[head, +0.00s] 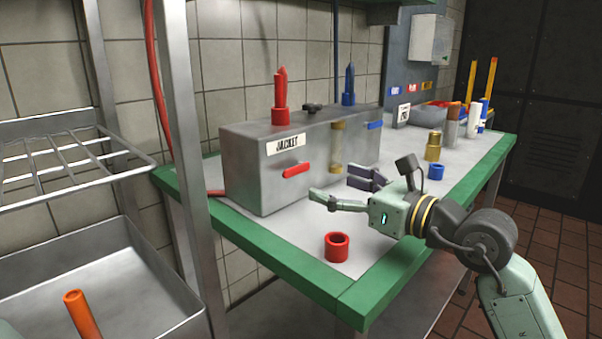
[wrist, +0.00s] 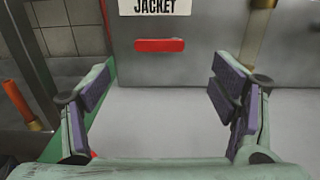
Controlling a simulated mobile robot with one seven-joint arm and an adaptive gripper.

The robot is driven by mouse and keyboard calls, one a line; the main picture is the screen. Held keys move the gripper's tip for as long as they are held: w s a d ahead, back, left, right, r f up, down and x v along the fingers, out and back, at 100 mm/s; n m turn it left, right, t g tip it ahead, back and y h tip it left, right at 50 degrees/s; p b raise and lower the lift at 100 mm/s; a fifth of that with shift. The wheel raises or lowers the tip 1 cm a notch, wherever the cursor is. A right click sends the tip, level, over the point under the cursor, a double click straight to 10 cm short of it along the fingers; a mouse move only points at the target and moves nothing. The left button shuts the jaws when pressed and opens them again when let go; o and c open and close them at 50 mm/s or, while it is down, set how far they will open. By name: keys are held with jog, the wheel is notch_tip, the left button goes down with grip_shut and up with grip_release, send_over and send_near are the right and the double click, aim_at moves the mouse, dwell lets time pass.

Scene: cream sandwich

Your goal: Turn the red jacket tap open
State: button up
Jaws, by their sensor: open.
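The red jacket tap (head: 296,169) is a short red lever on the front of a grey metal box (head: 245,170), below a white label reading JACKET (head: 286,144). The lever lies nearly level. In the wrist view the red lever (wrist: 160,45) is ahead, between and beyond the fingers, and looks horizontal. My gripper (head: 335,190) is open and empty in front of the box, to the right of the lever in the head view. Its fingers show wide apart in the wrist view (wrist: 160,98) and do not touch the lever.
A red ring (head: 337,247) stands on the green-edged bench (head: 290,275) in front of my gripper. A blue lever (head: 375,125) and a sight tube (head: 337,147) are on the box's right part. A brass cylinder (head: 433,146) and a blue ring (head: 436,172) stand behind my wrist.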

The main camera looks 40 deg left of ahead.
aim_at(298, 171)
jog(key=a, duration=0.3)
jog(key=a+p, duration=0.1)
jog(key=a, duration=0.4)
jog(key=shift+w+a, duration=0.3)
jog(key=shift+a, duration=0.1)
jog(key=shift+c, duration=0.4)
jog(key=c, duration=1.1)
